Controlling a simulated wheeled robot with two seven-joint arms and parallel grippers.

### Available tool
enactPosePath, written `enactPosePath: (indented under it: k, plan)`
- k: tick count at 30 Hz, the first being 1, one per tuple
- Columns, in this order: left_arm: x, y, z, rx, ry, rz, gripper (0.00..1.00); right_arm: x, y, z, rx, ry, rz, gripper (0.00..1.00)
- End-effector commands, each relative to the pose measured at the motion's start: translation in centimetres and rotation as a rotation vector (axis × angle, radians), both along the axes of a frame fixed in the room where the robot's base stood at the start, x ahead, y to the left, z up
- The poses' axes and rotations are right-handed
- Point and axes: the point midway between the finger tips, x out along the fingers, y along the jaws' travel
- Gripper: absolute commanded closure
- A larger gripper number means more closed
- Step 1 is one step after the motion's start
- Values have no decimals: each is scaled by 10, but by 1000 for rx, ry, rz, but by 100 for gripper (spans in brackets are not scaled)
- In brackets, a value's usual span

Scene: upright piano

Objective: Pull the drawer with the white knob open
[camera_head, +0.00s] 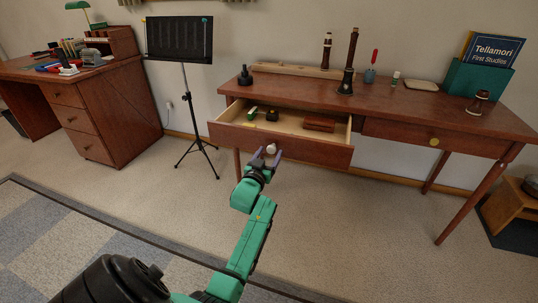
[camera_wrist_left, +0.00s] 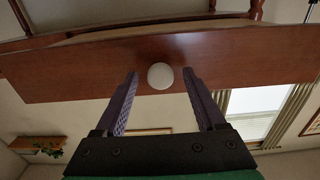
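The drawer with the white knob (camera_head: 290,142) stands pulled out of the left half of the brown table, its inside showing. Its round white knob (camera_head: 271,148) is on the middle of the front panel; it also shows in the left wrist view (camera_wrist_left: 160,76). My left gripper (camera_head: 268,154) is at the knob with its fingers apart. In the left wrist view the fingertips (camera_wrist_left: 159,78) stand on either side of the knob, with a gap on each side. My right gripper is in neither view.
The open drawer holds a green item (camera_head: 252,112), a dark round item (camera_head: 272,115) and a brown box (camera_head: 319,123). A shut drawer with a yellow knob (camera_head: 434,142) is to the right. A music stand (camera_head: 184,90) stands left; carpet between is clear.

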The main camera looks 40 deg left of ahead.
Motion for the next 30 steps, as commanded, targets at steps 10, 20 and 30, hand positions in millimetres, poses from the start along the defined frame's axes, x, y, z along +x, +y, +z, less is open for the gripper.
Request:
enactPosePath:
  k: [10, 20, 30]
  plan:
    - [-9, -3, 0, 0, 3, 0, 28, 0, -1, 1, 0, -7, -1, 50]
    - [-93, -32, 1, -3, 4, 1, 28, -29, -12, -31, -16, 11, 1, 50]
    - [-138, -48, 0, 0, 0, 0, 28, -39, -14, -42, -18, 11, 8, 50]
